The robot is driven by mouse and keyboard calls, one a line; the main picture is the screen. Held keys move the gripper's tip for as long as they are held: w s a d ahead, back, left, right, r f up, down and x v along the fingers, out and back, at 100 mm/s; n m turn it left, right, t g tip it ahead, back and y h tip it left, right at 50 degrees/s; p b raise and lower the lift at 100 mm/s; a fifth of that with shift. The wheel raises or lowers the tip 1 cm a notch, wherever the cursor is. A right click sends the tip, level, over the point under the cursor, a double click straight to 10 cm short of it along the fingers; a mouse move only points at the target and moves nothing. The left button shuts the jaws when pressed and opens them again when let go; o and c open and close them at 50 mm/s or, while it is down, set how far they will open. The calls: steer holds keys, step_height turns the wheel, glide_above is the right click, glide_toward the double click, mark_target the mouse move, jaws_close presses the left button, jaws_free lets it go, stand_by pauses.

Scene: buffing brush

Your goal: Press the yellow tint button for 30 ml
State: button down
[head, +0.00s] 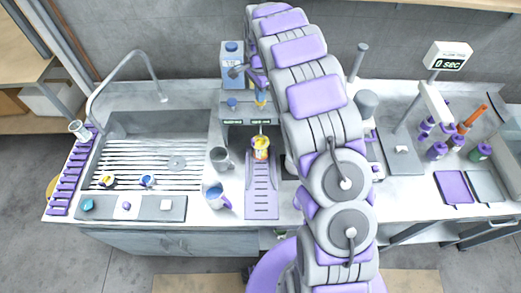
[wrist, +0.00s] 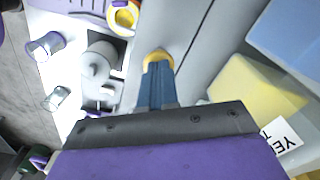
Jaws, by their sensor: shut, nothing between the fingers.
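My gripper (wrist: 158,62) is shut and empty. Its blue fingers end at a round yellow button (wrist: 153,54) on the pale machine top, partly covered by the fingertips. They look at or just over it; I cannot tell whether they touch or press it. A yellow tank (wrist: 250,92) with a partly seen "YE" label is to the right in the wrist view. In the head view, the tint dispenser (head: 232,113) has a blue tank (head: 232,62) and a blue button.
My arm hides the counter right of the dispenser. A purple ramp (head: 262,190) lies in front of the cup. A display (head: 447,62) at right reads 0 sec.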

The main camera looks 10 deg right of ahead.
steer(key=shift+f, duration=0.75)
steer(key=shift+r, duration=1.45)
steer(key=shift+p, duration=0.3)
step_height(320, 180, up, 6)
steer(key=p, duration=0.1)
steer(key=shift+p, duration=0.4)
